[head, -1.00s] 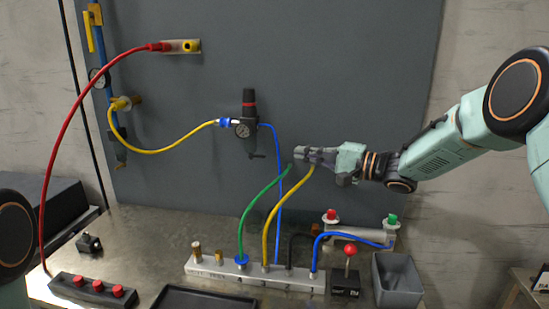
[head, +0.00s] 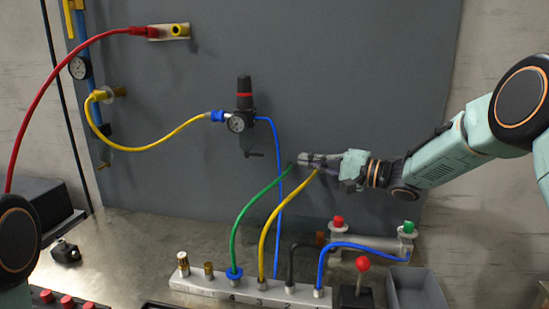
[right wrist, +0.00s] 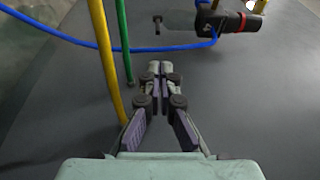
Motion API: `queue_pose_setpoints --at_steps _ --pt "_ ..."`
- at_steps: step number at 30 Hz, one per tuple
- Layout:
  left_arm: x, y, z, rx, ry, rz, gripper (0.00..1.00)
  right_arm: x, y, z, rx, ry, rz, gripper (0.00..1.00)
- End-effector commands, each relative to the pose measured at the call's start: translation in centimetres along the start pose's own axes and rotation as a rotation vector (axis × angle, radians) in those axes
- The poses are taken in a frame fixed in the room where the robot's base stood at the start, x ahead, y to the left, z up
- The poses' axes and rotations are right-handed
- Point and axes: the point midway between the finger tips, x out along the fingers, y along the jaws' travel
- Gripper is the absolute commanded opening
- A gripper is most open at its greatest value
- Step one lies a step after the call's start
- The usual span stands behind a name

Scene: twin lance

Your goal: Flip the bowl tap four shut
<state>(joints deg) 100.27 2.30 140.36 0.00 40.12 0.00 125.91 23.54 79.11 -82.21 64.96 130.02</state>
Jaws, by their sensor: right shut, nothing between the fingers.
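The black filter-regulator (head: 244,110) with a red band and a round gauge hangs on the grey panel in the head view. A small dark tap handle (head: 255,154) sticks out below its bowl, pointing right. In the right wrist view the regulator (right wrist: 228,20) lies at the upper right, and a small dark T-shaped tap (right wrist: 158,30) shows ahead of the fingertips. My right gripper (head: 303,159) is shut and empty, to the right of the tap and apart from it. Its closed fingers (right wrist: 160,68) point toward the tap. My left gripper is out of view.
A blue hose (head: 277,190) runs down between regulator and gripper. Green (head: 237,221) and yellow (head: 266,226) hoses rise from the manifold (head: 207,285) to near the right gripper. A red-knobbed lever (head: 362,264) and grey bin (head: 418,287) stand at the lower right.

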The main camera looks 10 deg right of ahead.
Motion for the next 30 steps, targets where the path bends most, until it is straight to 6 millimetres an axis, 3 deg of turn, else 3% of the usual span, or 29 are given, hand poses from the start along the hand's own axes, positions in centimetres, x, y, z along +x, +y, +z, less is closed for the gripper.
queue_pose_setpoints --at_steps 17,30 --pt "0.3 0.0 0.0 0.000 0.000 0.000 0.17 0.2 0.3 0.4 -0.001 -0.001 0.001 0.00" --pt "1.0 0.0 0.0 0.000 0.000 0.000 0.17 7.3 0.4 0.3 -0.003 -0.003 0.002 0.00"
